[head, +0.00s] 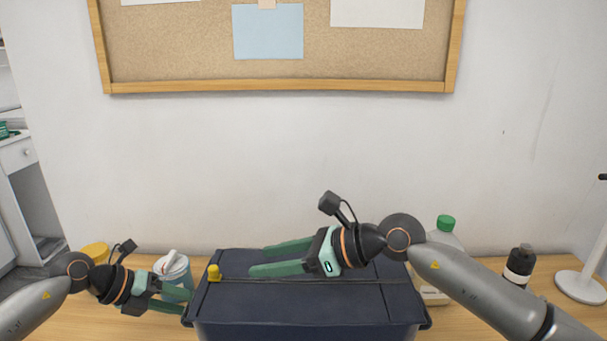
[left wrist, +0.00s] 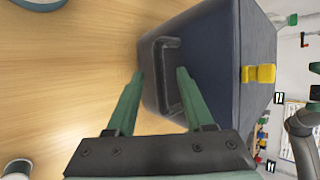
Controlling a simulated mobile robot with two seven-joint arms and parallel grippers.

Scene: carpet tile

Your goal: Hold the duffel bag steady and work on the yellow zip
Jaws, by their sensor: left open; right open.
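The dark blue duffel bag (head: 310,318) stands on the wooden table, its zip line running across the top. The yellow zip pull (head: 213,273) is at the left end of that line; it also shows in the left wrist view (left wrist: 258,74). My left gripper (head: 186,300) is open at the bag's left end. In the left wrist view its fingers (left wrist: 160,75) point at the black end handle (left wrist: 170,72), with no visible grip on it. My right gripper (head: 258,260) is open over the bag top, fingers pointing left, to the right of the zip pull and apart from it.
A white and blue container (head: 173,268) and a yellow-topped one (head: 95,252) stand left of the bag. A green-capped bottle (head: 445,233), a dark bottle (head: 518,266) and a white stand (head: 582,285) are on the right. A corkboard (head: 200,60) hangs behind.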

